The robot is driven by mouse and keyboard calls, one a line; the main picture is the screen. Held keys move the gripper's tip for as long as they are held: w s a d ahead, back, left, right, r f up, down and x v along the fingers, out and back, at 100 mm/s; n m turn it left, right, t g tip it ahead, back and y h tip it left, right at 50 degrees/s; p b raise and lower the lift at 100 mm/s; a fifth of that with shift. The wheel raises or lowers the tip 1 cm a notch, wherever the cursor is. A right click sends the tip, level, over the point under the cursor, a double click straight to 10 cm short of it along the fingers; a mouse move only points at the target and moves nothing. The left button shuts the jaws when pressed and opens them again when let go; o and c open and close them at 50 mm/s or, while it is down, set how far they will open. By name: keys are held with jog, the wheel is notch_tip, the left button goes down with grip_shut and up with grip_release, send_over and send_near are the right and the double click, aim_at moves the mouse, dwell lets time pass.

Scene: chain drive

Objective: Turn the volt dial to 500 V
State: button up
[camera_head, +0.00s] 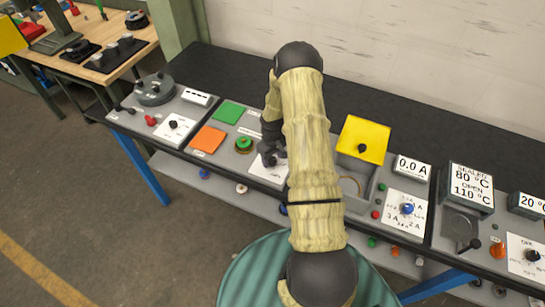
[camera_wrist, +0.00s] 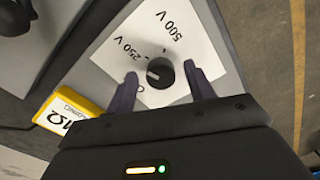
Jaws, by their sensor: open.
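The volt dial is a round black knob (camera_wrist: 161,72) with a short white mark, on a white plate (camera_wrist: 205,58) lettered 0, 250 V and 500 V. In the wrist view the white mark points left, away from the 500 V label (camera_wrist: 180,30); its exact reading is hard to tell. My gripper (camera_wrist: 162,76) is open, with one dark finger on each side of the knob and a gap visible to the right. Whether the fingers touch it I cannot tell. In the head view my gripper (camera_head: 270,153) is over the white plate (camera_head: 266,172) and hides the knob.
A yellow-cased display (camera_wrist: 73,117) ending in MΩ stands beside the dial plate. In the head view a green button (camera_head: 244,144), an orange square (camera_head: 208,139) and a green square (camera_head: 229,113) lie to the left. A yellow panel (camera_head: 363,140) stands to the right of my arm.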

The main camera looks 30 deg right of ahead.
jog(key=c, duration=1)
jog(key=shift+o, duration=0.2)
jog(key=shift+m+b, duration=0.3)
jog(key=shift+f+m+b, duration=0.1)
jog(key=shift+m+b, duration=0.9)
jog(key=shift+m, duration=0.1)
jog(key=m+b, duration=0.2)
jog(key=m, duration=0.1)
jog(key=m+b, duration=0.2)
jog(key=m, duration=0.3)
jog(key=shift+a, duration=0.1)
jog(key=shift+w+m+b, duration=0.1)
jog(key=shift+m+b, duration=0.6)
jog(key=shift+m, duration=0.9)
